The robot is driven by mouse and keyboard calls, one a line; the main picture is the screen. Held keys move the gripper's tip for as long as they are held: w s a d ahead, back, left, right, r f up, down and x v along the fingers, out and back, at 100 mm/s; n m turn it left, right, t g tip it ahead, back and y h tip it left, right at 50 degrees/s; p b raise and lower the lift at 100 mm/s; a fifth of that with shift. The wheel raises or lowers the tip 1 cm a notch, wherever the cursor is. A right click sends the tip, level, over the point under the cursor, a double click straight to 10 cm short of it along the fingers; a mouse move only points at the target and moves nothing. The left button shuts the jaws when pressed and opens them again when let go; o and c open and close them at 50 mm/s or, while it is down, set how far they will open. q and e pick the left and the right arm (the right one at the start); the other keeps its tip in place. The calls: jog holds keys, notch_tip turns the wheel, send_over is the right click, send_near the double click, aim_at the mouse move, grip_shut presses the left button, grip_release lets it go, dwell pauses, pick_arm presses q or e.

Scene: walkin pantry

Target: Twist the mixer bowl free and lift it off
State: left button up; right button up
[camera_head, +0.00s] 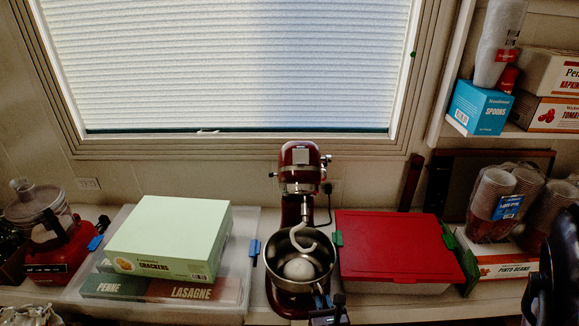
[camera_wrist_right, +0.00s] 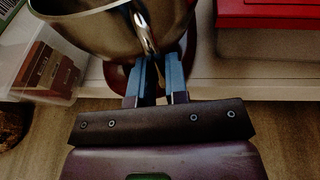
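A dark red stand mixer (camera_head: 300,165) stands on the counter below the window, with a pale dough hook (camera_head: 303,236) hanging down. Its steel mixer bowl (camera_head: 318,268) sits upright under the hook and holds a pale round lump of dough (camera_head: 299,268). The bowl also fills the top of the right wrist view (camera_wrist_right: 100,32), where its metal handle (camera_wrist_right: 143,28) runs down between my blue fingertips. My right gripper (camera_head: 324,299) is at the bowl's front, its fingers (camera_wrist_right: 158,68) close together on the handle. The exact contact is partly hidden. My left gripper is not in view.
A clear bin with a green crackers box (camera_head: 170,238) on it stands left of the mixer. A red-lidded container (camera_head: 395,246) stands close on the right. A red food processor (camera_head: 52,250) is at far left; stacked cups (camera_head: 493,195) are at right.

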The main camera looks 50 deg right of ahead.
jog(key=o, duration=0.4)
pick_arm(q)
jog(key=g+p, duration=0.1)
jog(key=p, duration=0.3)
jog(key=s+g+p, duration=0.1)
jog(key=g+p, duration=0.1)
jog(key=p, duration=0.3)
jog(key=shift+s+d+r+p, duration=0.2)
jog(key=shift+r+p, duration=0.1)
pick_arm(e)
jog(key=shift+o, duration=0.2)
notch_tip(320, 180, up, 20)
